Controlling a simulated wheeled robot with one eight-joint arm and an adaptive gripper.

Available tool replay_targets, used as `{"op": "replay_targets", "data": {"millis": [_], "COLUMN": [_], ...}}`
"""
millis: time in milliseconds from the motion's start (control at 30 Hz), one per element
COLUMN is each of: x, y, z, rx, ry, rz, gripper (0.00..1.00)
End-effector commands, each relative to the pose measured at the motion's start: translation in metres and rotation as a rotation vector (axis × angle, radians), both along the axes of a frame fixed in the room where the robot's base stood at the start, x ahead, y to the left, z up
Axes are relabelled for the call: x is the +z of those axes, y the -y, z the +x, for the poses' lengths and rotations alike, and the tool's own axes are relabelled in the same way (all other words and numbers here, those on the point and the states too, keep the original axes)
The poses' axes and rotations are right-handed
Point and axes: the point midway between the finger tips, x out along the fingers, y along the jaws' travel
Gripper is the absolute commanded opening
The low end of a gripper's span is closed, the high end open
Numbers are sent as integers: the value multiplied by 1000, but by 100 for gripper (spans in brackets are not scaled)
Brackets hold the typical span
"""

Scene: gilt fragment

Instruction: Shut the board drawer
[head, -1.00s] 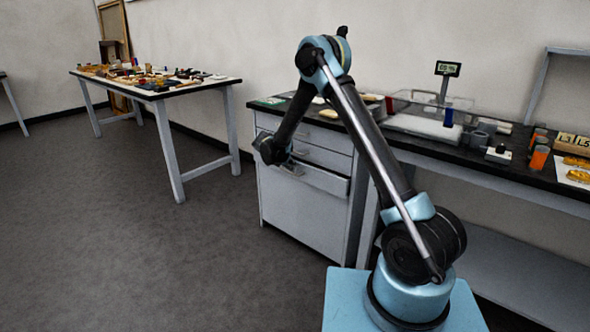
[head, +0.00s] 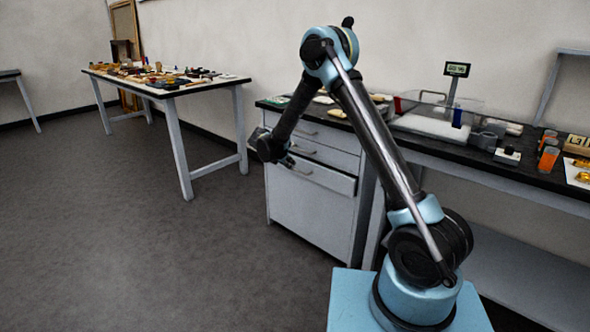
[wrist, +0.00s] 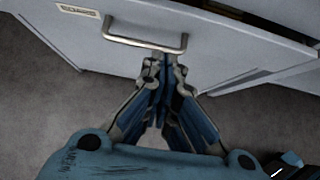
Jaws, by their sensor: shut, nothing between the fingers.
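The board drawer (head: 326,178) is a pale grey drawer in the cabinet under the bench. Its front stands a little out from the cabinet, with a dark gap along its top edge. In the wrist view its front (wrist: 225,50) carries a metal bar handle (wrist: 147,43) and a small label too blurred to read. My gripper (wrist: 160,60) is shut and empty, its fingertips close to the drawer front just below the handle. I cannot tell if they touch it. In the head view my gripper (head: 288,161) is small and dark at the drawer's left part.
Two shut drawers (head: 312,133) sit above it, and a plain cabinet panel (head: 308,212) lies below. The black bench top (head: 475,150) holds a scale, a clear box and small pots. A cluttered table (head: 186,92) stands at left. The grey floor (head: 130,240) in front is clear.

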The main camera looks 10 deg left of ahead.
Motion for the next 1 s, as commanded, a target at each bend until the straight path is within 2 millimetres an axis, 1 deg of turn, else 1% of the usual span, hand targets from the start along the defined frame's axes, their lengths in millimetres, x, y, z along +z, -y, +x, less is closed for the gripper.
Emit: {"op": "replay_targets", "data": {"millis": [33,100,300,367,400,433,467,567,667,867,1000], "x": [8,17,34,37,39,39,39,35,27,6,-8], "y": [-4,-9,-18,-19,-20,-20,-21,-24,-29,-39,-46], "z": [-7,-14,-29,-31,-32,-33,-34,-34,-33,-34,-37], "rx": [2,2,1,0,-1,-3,-7,-45,-125,-333,-463], "ry": [0,0,0,0,0,2,6,43,126,370,551], "rz": [-1,1,0,0,1,2,4,25,72,229,364], "gripper": [0,0,0,0,9,16,17,17,17,17,17]}}
